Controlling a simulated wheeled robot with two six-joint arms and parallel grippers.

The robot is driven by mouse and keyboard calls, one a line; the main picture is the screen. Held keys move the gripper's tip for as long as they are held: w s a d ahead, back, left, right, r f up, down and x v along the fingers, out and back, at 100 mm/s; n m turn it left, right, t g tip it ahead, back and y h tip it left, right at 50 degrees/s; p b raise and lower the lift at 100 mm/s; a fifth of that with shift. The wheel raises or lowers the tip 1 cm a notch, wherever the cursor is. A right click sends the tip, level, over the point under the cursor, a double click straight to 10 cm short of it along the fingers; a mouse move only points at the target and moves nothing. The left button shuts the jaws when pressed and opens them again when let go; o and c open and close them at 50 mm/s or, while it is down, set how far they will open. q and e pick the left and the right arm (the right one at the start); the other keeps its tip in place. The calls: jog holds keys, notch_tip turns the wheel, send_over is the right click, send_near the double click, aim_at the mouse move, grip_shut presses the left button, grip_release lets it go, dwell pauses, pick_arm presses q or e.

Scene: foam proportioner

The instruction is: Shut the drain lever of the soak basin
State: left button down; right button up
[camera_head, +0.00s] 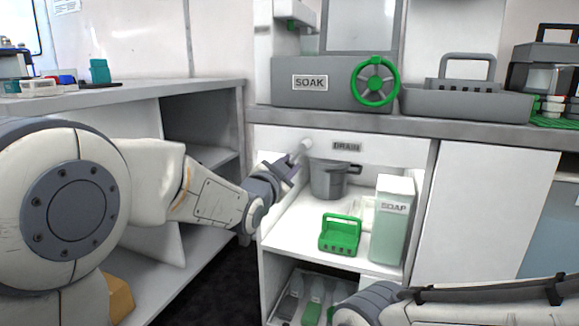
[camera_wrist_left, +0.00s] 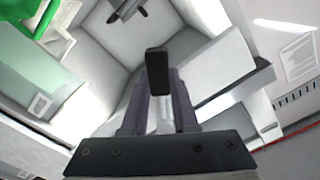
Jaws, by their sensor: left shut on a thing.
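The soak basin (camera_head: 325,88) is a grey box on the counter with a SOAK label and a green wheel. Below the counter, a DRAIN label (camera_head: 346,146) sits on a white panel. A pale drain lever (camera_head: 301,147) sticks out left of that label, partly hidden by my left gripper (camera_head: 287,167). This gripper is shut on the lever, its fingers pointing up and right. In the left wrist view my left gripper (camera_wrist_left: 160,105) shows two dark fingers around a pale piece, with a dark block beyond. Only part of my right arm shows at the lower right; its gripper is out of view.
A grey pot (camera_head: 328,180), a green caddy (camera_head: 340,235) and a soap box (camera_head: 392,222) stand on the open shelf right of the gripper. A grey shelf unit (camera_head: 190,90) is at left. A lower drawer (camera_head: 300,298) holds several tools. A grey carrier (camera_head: 466,103) stands on the counter.

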pick_arm(q)
jog(key=c, duration=0.7)
grip_release()
jog(key=p+v, duration=0.3)
jog(key=v, duration=0.7)
jog(key=shift+s, duration=0.3)
